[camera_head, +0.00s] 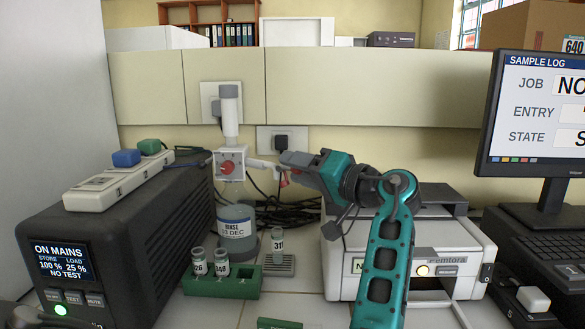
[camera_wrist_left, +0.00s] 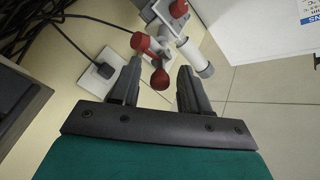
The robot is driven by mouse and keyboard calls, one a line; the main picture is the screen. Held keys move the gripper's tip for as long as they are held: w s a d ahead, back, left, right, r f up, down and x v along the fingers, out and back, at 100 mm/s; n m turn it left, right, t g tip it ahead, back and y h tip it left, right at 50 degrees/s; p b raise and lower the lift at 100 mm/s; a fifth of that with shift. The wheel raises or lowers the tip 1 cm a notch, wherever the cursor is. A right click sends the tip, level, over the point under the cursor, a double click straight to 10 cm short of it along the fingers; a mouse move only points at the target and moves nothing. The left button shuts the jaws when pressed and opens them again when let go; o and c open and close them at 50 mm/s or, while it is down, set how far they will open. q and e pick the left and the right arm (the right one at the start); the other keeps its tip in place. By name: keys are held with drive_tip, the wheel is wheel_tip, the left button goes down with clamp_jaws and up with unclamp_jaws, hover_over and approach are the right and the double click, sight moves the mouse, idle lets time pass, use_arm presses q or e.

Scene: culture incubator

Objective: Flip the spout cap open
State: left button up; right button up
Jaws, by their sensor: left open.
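A white dispenser (camera_head: 230,161) with a red round part on its front stands in front of the back wall, with a white upright cylinder on top. A white spout arm (camera_head: 262,165) runs right from it towards my left gripper (camera_head: 286,168). A small red piece (camera_head: 284,181) shows just below the fingers. In the left wrist view my left gripper (camera_wrist_left: 160,68) is open, and a red double-ended piece (camera_wrist_left: 158,78) lies between or just beyond the fingers. I cannot tell whether they touch it. A white cylinder (camera_wrist_left: 196,57) is beside the right finger. My right gripper is not in view.
Below is a jar labelled RINSE (camera_head: 236,230). A green rack (camera_head: 222,284) holds vials, and another vial (camera_head: 277,245) stands on a grey pad. A black power unit (camera_head: 130,235) is at left. A printer (camera_head: 440,248) is behind my arm; cables lie behind.

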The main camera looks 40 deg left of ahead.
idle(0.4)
use_arm(q)
clamp_jaws()
